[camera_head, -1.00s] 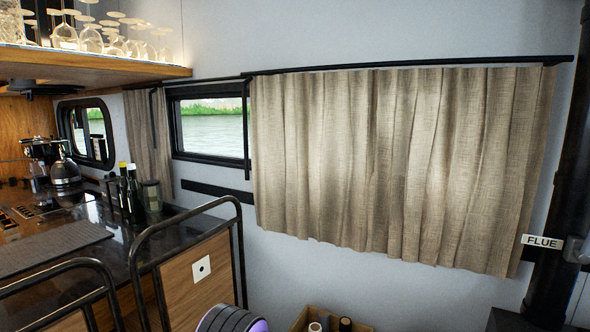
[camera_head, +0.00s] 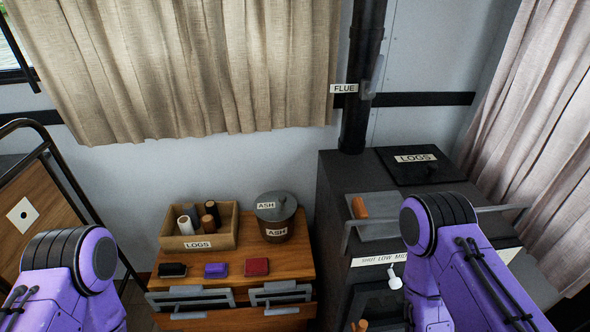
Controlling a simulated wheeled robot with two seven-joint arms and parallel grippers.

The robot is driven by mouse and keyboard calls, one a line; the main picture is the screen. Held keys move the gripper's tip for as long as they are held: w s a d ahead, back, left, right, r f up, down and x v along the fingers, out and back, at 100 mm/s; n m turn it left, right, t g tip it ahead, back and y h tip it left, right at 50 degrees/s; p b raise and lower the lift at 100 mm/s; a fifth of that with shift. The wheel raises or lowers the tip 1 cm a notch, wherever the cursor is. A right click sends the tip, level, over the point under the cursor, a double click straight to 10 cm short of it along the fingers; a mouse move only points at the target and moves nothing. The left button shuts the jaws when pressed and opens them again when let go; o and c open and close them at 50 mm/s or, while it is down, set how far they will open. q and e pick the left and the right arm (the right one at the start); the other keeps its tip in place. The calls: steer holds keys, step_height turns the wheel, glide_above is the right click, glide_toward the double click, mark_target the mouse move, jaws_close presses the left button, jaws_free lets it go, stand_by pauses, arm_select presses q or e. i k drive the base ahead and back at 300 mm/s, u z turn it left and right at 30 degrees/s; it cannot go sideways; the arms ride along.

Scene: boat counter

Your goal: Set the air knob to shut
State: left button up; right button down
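The black stove (camera_head: 335,190) stands right of centre, with a white label strip (camera_head: 378,260) on its front whose readable words are SHUT, LOW and MID. A small white knob (camera_head: 396,283) sits just below the strip, under the LOW to MID part. It looks like the air knob, but no AIR label is readable. Its exact setting is too small to tell. My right arm covers the stove front to the right of the knob and hides part of the strip. Both my purple arms show at the bottom, but neither gripper is in view.
A wooden cabinet (camera_head: 235,272) on the left holds a log box (camera_head: 229,226), an ash bucket (camera_head: 277,230) and three small blocks. A flue pipe (camera_head: 362,60) rises behind.

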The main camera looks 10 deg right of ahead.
mark_target(395, 283)
steer(key=k, duration=0.1)
steer(key=z, duration=1.15)
steer(key=i, duration=0.2)
steer(key=u, duration=0.05)
